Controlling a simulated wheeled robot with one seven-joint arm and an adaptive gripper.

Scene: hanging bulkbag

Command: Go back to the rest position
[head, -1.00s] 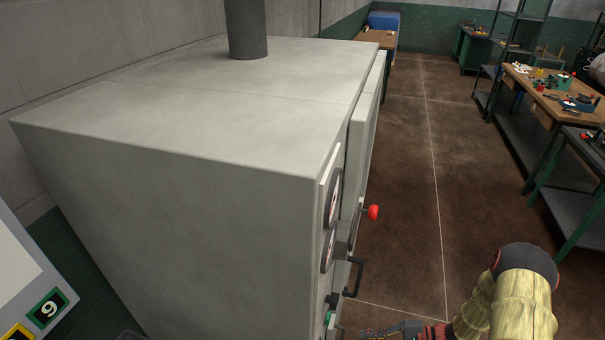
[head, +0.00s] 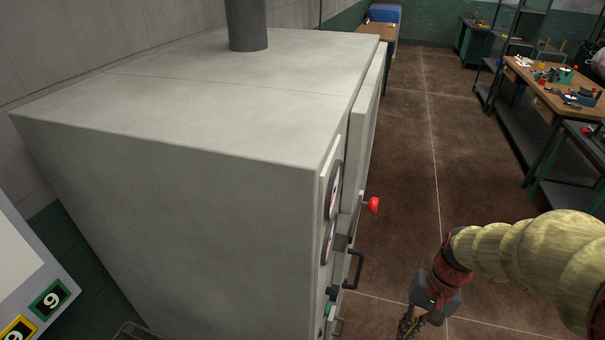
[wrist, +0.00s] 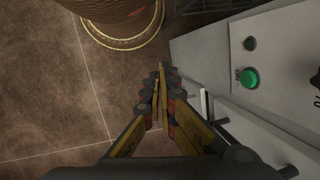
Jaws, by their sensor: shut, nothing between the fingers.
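My gripper (head: 408,326) hangs at the bottom of the head view, at the end of my arm in its yellowish sleeve. It is to the right of the large grey cabinet (head: 200,150), apart from its front. In the wrist view my gripper (wrist: 160,72) points down toward the brown floor, its yellow and black fingers closed together with nothing between them.
The cabinet front carries a red knob (head: 373,205), a black handle (head: 354,270) and a green button (wrist: 249,78). A workbench (head: 548,98) stands at right. The brown floor (head: 410,150) between is clear.

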